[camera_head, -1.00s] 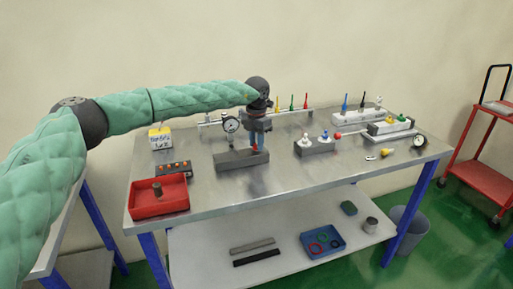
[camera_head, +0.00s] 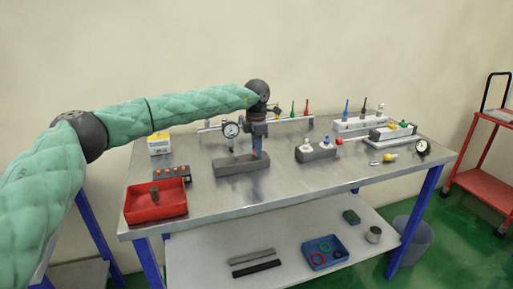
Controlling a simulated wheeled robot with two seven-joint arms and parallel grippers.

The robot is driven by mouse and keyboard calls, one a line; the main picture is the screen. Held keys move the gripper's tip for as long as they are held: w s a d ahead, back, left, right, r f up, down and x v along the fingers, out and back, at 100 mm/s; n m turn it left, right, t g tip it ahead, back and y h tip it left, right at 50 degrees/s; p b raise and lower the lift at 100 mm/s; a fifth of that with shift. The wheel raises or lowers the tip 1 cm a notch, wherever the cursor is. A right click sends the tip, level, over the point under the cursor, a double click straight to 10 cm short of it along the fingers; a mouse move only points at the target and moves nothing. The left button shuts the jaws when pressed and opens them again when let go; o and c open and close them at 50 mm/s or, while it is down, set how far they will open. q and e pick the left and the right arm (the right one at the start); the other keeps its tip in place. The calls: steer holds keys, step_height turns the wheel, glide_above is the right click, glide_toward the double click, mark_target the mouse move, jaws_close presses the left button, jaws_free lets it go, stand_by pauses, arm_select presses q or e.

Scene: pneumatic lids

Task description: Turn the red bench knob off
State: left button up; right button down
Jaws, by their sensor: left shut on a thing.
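My right gripper is not in view.
A gauge (camera_head: 231,130) stands close left of the gripper. Behind is a rail (camera_head: 285,120) with coloured levers. A second grey block (camera_head: 316,152) stands to the right, a red tray (camera_head: 170,209) at front left. The bench's front middle is clear.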

arm_select(q)
steer(key=shift+r, duration=0.1)
steer(key=o, duration=1)
steer(key=shift+c, duration=0.2)
steer(key=shift+r, duration=0.4)
step_height(320, 180, up, 7)
steer(key=shift+f+b, duration=0.1)
steer(key=shift+b, duration=0.55)
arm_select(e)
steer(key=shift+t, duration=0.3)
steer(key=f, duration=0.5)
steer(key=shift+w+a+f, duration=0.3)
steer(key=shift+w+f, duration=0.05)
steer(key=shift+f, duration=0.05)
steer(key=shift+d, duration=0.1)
